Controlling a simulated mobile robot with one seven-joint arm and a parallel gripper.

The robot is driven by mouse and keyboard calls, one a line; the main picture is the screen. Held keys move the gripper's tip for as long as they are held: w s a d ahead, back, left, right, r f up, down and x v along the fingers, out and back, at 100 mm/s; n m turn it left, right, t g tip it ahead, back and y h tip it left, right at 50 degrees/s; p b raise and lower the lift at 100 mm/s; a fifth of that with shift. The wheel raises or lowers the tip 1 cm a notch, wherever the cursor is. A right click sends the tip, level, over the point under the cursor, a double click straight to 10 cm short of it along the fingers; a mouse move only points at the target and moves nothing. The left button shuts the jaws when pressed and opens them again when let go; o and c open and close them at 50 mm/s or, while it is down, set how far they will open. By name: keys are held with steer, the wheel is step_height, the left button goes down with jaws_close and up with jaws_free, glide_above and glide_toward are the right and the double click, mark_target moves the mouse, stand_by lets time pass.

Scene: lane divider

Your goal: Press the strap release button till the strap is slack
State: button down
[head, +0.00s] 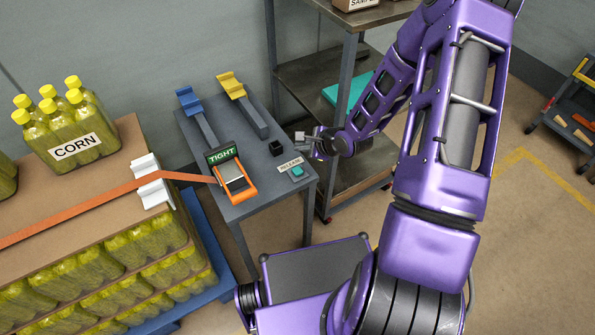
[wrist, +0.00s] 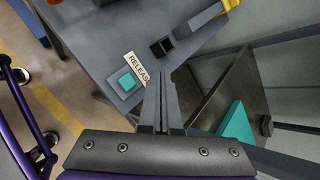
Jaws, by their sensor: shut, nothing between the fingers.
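The teal release button (head: 297,171) sits in a grey base near the front right corner of the grey table, with a "RELEASE" label beside it. It also shows in the wrist view (wrist: 127,82). The orange ratchet (head: 236,184) lies on the table, its green sign reading "TIGHT". The orange strap (head: 100,205) runs straight from it across the pallet load. My gripper (head: 300,137) is shut and empty, above the table's right edge behind the button. In the wrist view my gripper's fingertips (wrist: 160,78) are together, right of the button and apart from it.
A blue-handled tool (head: 195,112), a yellow-handled tool (head: 240,100) and a small black box (head: 276,148) are on the grey table (head: 222,144). A metal shelf (head: 318,82) stands behind, bearing a teal item (head: 346,91). Corn bottles (head: 70,125) top the pallet load at left.

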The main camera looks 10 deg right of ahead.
steer(key=b, duration=0.5)
glide_above(301, 172)
step_height(301, 172, down, 6)
steer(key=shift+w+r, duration=0.1)
steer(key=shift+f, duration=0.95)
steer(key=shift+f, duration=0.15)
stand_by(0.7)
steer(key=shift+f, duration=0.3)
steer(key=shift+f, duration=0.55)
stand_by(0.8)
steer(key=shift+r, duration=0.15)
steer(key=shift+r+p, duration=0.8)
steer(key=shift+p, duration=0.05)
step_height(301, 172, up, 5)
steer(key=p, duration=0.4)
